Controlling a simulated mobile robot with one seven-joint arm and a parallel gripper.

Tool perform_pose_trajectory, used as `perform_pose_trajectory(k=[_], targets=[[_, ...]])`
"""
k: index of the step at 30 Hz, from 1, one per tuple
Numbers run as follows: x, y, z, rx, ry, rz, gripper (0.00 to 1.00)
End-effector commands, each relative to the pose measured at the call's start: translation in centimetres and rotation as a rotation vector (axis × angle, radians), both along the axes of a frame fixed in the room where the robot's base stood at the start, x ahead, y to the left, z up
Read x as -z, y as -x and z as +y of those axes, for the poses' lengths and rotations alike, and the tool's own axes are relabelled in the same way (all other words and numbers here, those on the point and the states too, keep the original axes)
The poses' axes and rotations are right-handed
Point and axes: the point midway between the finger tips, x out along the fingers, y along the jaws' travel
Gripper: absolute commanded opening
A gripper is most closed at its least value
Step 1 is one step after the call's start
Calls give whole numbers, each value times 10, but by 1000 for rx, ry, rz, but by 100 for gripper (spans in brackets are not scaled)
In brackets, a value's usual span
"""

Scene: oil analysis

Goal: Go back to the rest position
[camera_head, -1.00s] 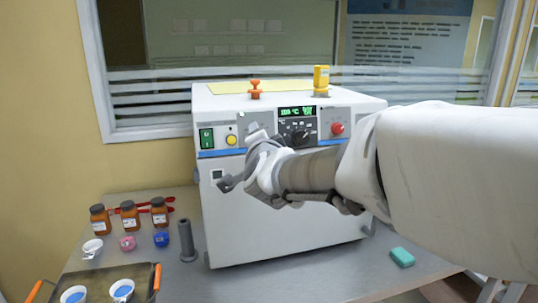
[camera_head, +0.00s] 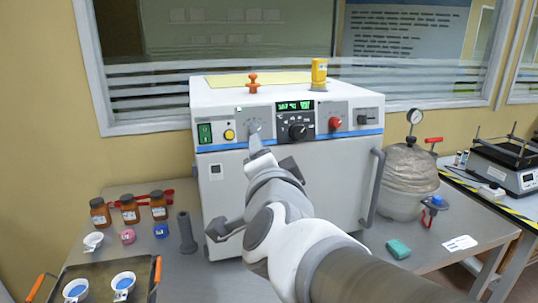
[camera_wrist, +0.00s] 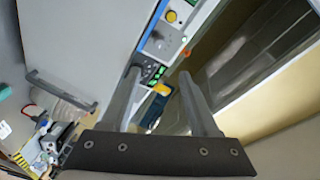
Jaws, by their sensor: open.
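My gripper (camera_wrist: 165,95) shows in the wrist view with its two grey fingers spread apart and nothing between them. In the head view my arm reaches up from the bottom toward the front of the white oven-like machine (camera_head: 240,230), and the gripper end (camera_head: 256,146) is in front of its control panel, below a dial. I cannot tell whether it touches the panel. The panel carries a green display (camera_head: 295,105), a black knob (camera_head: 298,131), a red knob (camera_head: 335,123) and a green switch (camera_head: 204,133).
Brown bottles (camera_head: 129,209), small cups, and a grey cylinder (camera_head: 187,232) stand left of the machine. A tray (camera_head: 142,289) with two white cups is at front left. A green block (camera_head: 398,249) and a covered pot (camera_head: 410,170) are at right.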

Motion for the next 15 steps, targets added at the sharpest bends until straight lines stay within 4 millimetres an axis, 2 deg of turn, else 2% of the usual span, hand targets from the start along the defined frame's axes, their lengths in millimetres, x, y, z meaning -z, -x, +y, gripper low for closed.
perform_pose_trajectory(k=[15], targets=[[-1,4,-1,-24,38,14,61]])
